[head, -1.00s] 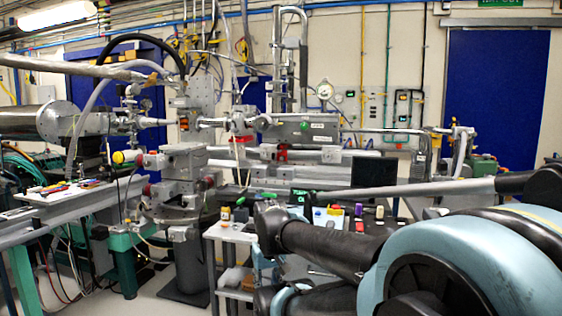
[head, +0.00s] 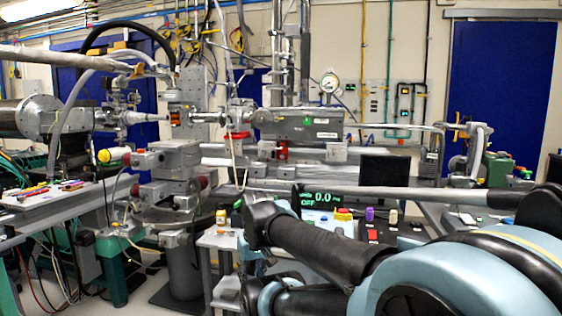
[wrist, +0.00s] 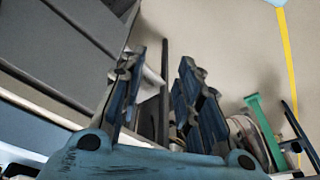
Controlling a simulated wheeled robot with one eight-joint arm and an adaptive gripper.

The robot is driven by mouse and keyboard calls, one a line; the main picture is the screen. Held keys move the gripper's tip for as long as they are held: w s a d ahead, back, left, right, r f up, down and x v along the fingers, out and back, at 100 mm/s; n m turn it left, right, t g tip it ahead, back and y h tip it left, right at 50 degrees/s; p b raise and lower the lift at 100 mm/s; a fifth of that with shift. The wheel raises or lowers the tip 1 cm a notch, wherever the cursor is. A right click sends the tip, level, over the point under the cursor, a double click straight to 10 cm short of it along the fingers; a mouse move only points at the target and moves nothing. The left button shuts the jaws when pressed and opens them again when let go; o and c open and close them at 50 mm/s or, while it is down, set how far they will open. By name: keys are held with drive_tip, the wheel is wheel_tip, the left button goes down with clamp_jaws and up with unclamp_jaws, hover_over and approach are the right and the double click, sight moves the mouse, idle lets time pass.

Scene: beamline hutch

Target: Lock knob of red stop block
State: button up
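A small red block (head: 282,150) sits under the long grey housing of the beamline, at mid-picture in the head view. A second red piece (head: 237,135) is on the mount to its left. I cannot tell which is the stop block, and no knob can be made out on either. My gripper (wrist: 158,75) shows in the wrist view with its two blue-and-black fingers apart and nothing between them. It points at a pale wall with grey panels, and neither red piece is clear there. In the head view I cannot make out the fingers.
A low bench with small bottles, a purple item (head: 370,214) and a lit readout (head: 318,198) stands in front of the beamline. A dark monitor (head: 385,168) is behind it. A grey post stand is left of the bench. A blue door (head: 497,95) is at the right.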

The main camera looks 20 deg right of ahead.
drive_tip(key=w+a+r+n+t+y, duration=0.25)
drive_tip(key=w+r, duration=0.25)
drive_tip(key=w, duration=0.3)
drive_tip(key=w+a+r+n+t+y, duration=0.1)
drive_tip(key=w+a+r+t, duration=0.3)
drive_tip(key=w, duration=0.5)
drive_tip(key=w+d+r+t, duration=0.3)
drive_tip(key=w+r+t, duration=0.2)
drive_tip(key=w+r, duration=0.6)
drive_tip(key=w+d+r+m+t+h, duration=0.35)
drive_tip(key=w+d+r+h, duration=0.3)
drive_tip(key=d, duration=0.25)
drive_tip(key=m+g+h, duration=0.3)
drive_tip(key=m+h, duration=0.2)
drive_tip(key=h, duration=0.2)
approach(282, 158)
drive_tip(key=x, duration=0.9)
drive_tip(key=shift+d, duration=0.1)
